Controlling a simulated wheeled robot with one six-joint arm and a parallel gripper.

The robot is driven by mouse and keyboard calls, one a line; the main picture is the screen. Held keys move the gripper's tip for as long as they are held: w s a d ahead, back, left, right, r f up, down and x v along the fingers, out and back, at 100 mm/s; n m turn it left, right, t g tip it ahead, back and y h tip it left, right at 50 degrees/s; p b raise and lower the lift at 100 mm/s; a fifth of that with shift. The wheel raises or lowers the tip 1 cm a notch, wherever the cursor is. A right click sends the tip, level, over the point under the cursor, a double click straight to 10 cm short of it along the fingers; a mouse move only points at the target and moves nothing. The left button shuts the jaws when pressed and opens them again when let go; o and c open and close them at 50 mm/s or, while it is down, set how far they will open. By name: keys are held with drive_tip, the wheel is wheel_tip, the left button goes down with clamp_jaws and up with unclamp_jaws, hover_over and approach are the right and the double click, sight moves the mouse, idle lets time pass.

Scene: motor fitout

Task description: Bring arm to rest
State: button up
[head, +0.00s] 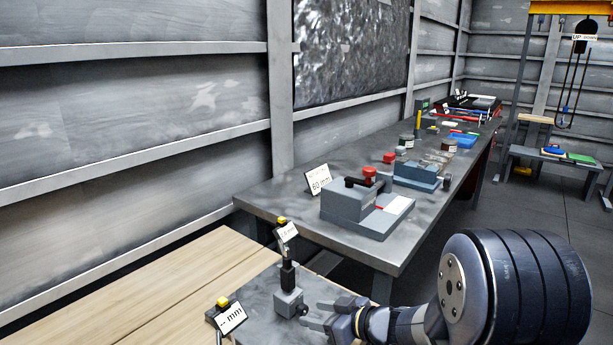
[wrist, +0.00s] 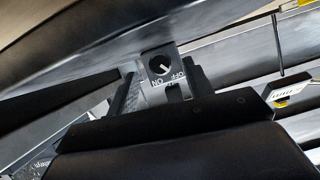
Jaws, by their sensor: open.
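My gripper (head: 312,315) is open at the bottom middle of the head view, with its fingers pointing left. Its fingertips are close to a small grey block (head: 288,303) with a black upright post, which stands on a grey surface. In the wrist view, a grey block with a black dial marked ON and OFF (wrist: 162,66) shows just beyond and between the fingers (wrist: 163,92). I cannot tell whether the fingers touch it. My dark arm fills the lower right of the head view.
A long grey workbench (head: 262,203) carries a grey fixture (head: 347,204), a blue vise (head: 416,175) and several small parts. Two tilted display signs, one marked mm (head: 230,318), stand near my gripper. A wooden top (head: 165,285) lies left. Floor (head: 540,205) is clear at right.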

drive_tip(key=x, duration=0.2)
drive_tip(key=shift+w+a+f, duration=0.15)
drive_tip(key=shift+a+f, duration=0.05)
drive_tip(key=shift+a, duration=0.05)
drive_tip(key=shift+n+b, duration=0.3)
drive_tip(key=shift+b, duration=0.05)
drive_tip(key=shift+r, duration=0.1)
drive_tip(key=shift+d, duration=0.1)
